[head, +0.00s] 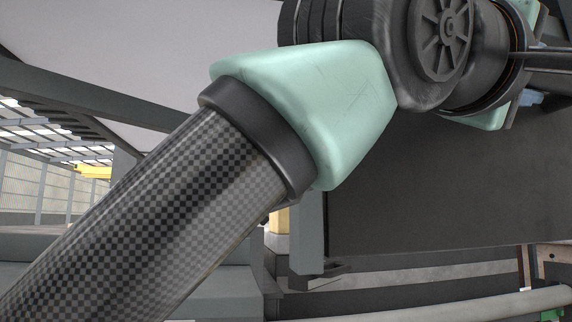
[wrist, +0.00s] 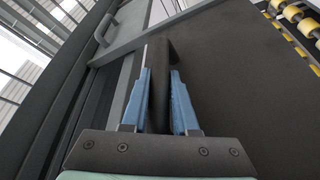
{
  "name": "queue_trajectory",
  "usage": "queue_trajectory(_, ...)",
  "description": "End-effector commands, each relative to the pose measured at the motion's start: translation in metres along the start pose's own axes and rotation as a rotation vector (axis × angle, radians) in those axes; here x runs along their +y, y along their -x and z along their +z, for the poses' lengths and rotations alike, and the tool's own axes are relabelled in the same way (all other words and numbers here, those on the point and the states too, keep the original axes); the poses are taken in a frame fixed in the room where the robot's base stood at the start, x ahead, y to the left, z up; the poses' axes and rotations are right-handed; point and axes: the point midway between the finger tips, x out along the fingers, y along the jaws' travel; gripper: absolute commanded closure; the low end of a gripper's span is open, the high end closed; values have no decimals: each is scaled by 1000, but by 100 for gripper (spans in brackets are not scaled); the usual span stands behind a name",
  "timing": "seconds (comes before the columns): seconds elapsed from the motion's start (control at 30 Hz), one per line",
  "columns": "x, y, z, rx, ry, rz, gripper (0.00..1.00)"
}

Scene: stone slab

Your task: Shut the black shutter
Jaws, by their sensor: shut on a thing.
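The black shutter (head: 430,190) is a large flat dark panel at the right of the head view, behind my arm. It also fills the right half of the wrist view (wrist: 245,75). In the wrist view, my gripper (wrist: 161,78) has its two blue fingers on either side of a dark upright bar (wrist: 159,60), the shutter's handle by its look, and is shut on it. In the head view only a bit of blue finger shows at the right edge, behind my arm. How far the shutter stands open cannot be told.
A grey frame (wrist: 150,38) runs along the shutter's edge, with a small grey handle (wrist: 104,28) beyond it. Yellow rollers (wrist: 292,14) are at the top right of the wrist view. A grey post (head: 308,235) and a long pale roller (head: 430,307) are below.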

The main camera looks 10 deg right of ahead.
Motion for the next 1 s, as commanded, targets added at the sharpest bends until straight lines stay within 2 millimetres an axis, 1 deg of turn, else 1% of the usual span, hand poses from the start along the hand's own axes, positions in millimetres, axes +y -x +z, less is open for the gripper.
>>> queue_trajectory(0.03, -4, 0, 3, -3, 2, -6, 100)
queue_trajectory(0.4, -8, 0, 5, -9, 6, -13, 100)
queue_trajectory(0.43, -8, 0, 5, -9, 6, -14, 71)
queue_trajectory(0.5, -8, 0, 5, -9, 6, -13, 58)
queue_trajectory(0.6, -7, 0, 5, -8, 5, -10, 43)
queue_trajectory(0.87, -4, 1, 3, -4, 3, -6, 43)
queue_trajectory(1.0, -5, 10, 3, -2, 4, -4, 43)
